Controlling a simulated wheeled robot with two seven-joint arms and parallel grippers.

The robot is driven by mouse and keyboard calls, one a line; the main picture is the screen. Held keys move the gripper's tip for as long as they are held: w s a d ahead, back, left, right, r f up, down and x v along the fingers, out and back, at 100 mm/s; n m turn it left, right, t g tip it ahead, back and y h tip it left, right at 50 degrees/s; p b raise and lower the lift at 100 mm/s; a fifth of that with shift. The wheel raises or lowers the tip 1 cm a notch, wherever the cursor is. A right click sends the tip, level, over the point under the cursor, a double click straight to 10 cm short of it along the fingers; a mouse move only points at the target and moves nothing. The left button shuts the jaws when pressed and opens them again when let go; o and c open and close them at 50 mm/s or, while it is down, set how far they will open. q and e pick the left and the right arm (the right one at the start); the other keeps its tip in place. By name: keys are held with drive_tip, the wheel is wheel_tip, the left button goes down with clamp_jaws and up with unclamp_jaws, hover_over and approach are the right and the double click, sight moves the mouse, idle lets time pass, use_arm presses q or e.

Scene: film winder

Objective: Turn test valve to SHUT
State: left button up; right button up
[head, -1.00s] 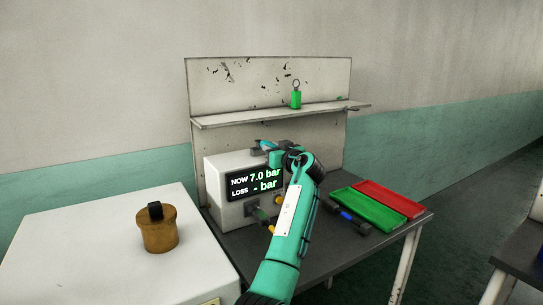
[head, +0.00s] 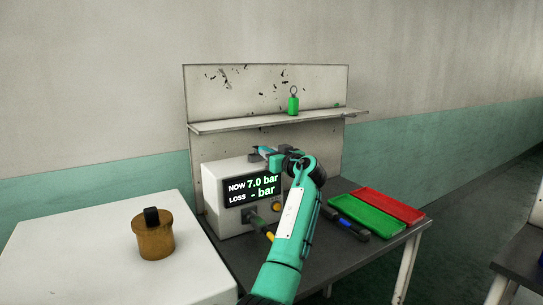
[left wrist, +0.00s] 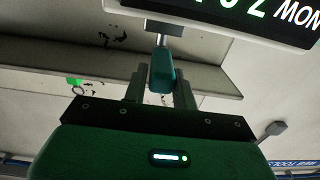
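The test box (head: 217,185) stands on the dark bench with a lit display (head: 253,189) reading NOW 7.0 bar and LOSS - bar. The display also shows upside down in the left wrist view (left wrist: 270,14). My left gripper (head: 268,153) is at the top of the box. In the left wrist view, a teal lever handle (left wrist: 162,72) on a metal stem lies between the two fingers of my left gripper (left wrist: 160,80). I cannot tell whether both fingers press on it. No SHUT marking is readable. My right gripper is out of view.
A green tray (head: 366,217) and a red tray (head: 392,205) lie on the bench at right. A dark tool with a blue band (head: 346,224) lies before them. A green ringed object (head: 293,105) stands on the shelf. A brown pot (head: 153,240) sits on the white table.

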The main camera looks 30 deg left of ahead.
use_arm(q)
drive_tip(key=o, duration=0.3)
drive_tip(key=shift+r, duration=0.15)
drive_tip(key=shift+f, duration=0.2)
drive_tip(key=shift+d, duration=0.1)
drive_tip(key=b+v, duration=0.1)
drive_tip(key=v, duration=1.2)
drive_tip(key=shift+s+d, duration=0.15)
drive_tip(key=shift+d, duration=0.1)
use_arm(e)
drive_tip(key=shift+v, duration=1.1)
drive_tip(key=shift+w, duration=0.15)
